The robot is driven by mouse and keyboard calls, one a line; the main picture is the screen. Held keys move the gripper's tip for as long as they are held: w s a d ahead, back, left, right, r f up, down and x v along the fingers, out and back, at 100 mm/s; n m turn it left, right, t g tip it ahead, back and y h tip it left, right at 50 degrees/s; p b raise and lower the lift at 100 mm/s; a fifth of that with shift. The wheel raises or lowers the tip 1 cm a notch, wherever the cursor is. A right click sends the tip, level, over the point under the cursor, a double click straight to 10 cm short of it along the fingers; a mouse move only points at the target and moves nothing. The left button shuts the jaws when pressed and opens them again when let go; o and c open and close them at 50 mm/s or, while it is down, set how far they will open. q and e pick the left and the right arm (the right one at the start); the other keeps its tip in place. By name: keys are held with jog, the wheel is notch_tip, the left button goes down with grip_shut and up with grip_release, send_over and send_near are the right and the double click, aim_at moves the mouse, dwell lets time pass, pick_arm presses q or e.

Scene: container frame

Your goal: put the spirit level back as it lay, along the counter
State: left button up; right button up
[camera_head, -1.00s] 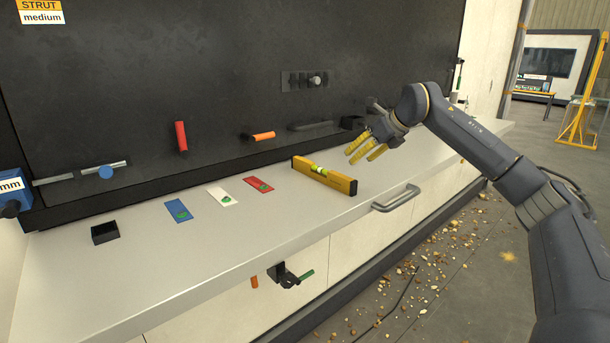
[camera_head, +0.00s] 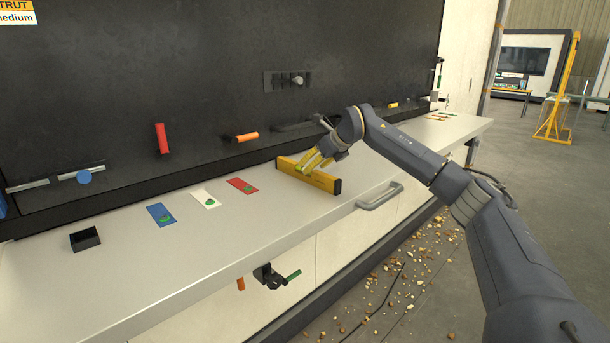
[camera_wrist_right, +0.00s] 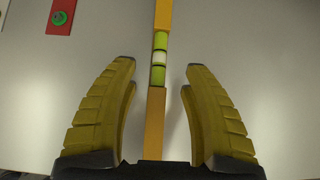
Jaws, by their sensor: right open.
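The yellow spirit level (camera_head: 322,181) stands on the grey counter (camera_head: 235,225), slanting from the back edge toward the front right. Its green vial also shows in the right wrist view, where the level (camera_wrist_right: 155,110) runs up the middle of the picture. My right gripper (camera_head: 305,165) is at the level, with its yellow fingers above and around its middle. In the right wrist view the gripper (camera_wrist_right: 160,75) is open, one finger on each side of the level, with a gap on both sides. My left gripper is not in view.
Blue (camera_head: 161,215), white (camera_head: 205,199) and red (camera_head: 242,186) cards lie left of the level. A small black box (camera_head: 85,239) is further left. A grey handle (camera_head: 380,196) sticks out at the front edge. The dark panel (camera_head: 200,80) rises behind.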

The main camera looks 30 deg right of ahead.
jog(key=shift+x, duration=2.9)
grip_shut()
